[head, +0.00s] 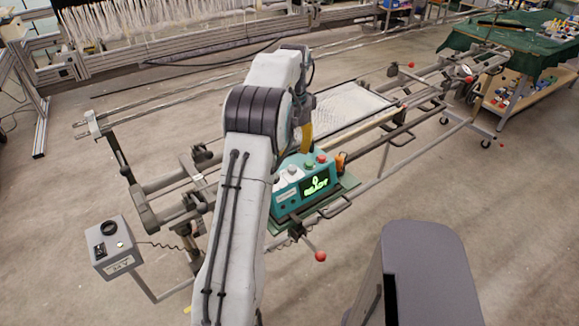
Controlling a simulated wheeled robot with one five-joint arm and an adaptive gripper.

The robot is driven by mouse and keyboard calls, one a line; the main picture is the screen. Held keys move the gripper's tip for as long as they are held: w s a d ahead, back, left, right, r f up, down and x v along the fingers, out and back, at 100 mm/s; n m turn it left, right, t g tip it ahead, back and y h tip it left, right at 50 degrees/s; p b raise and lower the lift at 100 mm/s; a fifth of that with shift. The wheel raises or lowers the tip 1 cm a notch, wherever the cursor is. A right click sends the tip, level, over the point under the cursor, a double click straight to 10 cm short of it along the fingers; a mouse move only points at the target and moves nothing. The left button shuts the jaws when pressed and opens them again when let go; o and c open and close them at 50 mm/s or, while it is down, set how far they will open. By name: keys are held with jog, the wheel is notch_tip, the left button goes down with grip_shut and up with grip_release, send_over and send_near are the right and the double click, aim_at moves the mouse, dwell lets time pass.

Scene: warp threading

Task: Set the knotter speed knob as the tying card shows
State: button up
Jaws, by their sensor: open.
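I cannot tell for certain which knob is the speed knob, and I make out no tying card. My gripper (304,122) is open, partly hidden behind my arm, above and behind the knotter and well away from the control box.
The frame's rails (400,150) run from lower left to upper right, with red-knobbed levers (320,256) sticking out. A coiled cable (165,245) runs from the control box. A green-covered table (525,40) stands at upper right. White yarns (150,20) hang behind.

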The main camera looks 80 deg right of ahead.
aim_at(292, 167)
jog(key=m, duration=0.4)
jog(key=shift+a, duration=0.1)
jog(key=shift+f+m, duration=0.15)
jog(key=shift+m, duration=0.15)
jog(key=shift+f, duration=3.55)
jog(key=shift+o, duration=0.4)
grip_shut()
